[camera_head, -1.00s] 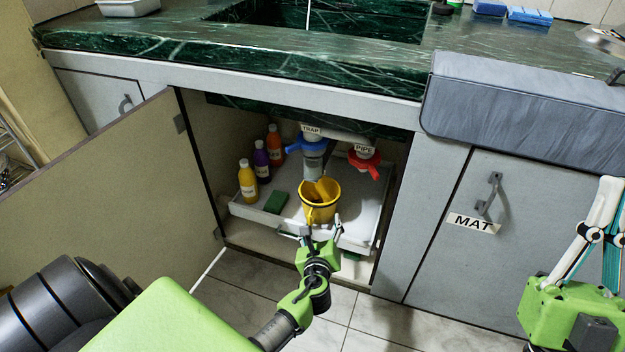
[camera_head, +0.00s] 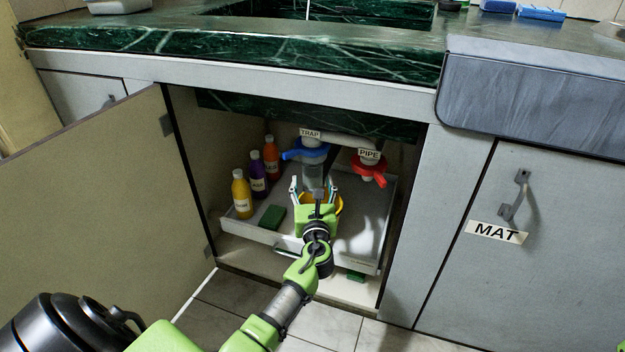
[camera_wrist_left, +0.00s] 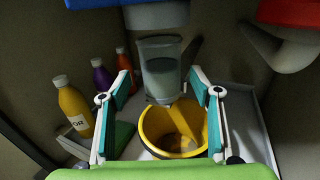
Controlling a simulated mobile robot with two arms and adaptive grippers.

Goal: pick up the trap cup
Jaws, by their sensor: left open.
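The trap cup (camera_head: 313,176) is a clear grey cup hanging under the blue collar (camera_head: 306,150) labelled TRAP, inside the open cabinet. In the left wrist view the cup (camera_wrist_left: 161,72) is upright, with cloudy contents in its lower part. My left gripper (camera_head: 314,186) is open in front of the cup, a finger to each side. In the left wrist view its fingertips (camera_wrist_left: 161,82) stand apart left and right of the cup, with visible gaps. My left gripper hides part of the cup in the head view.
A yellow bucket (camera_wrist_left: 172,130) stands below the cup on the pulled-out tray (camera_head: 350,240). Several bottles (camera_head: 258,174) and a green sponge (camera_head: 272,217) are left. A red valve labelled PIPE (camera_head: 369,171) hangs right. The open door (camera_head: 100,215) bounds the left side.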

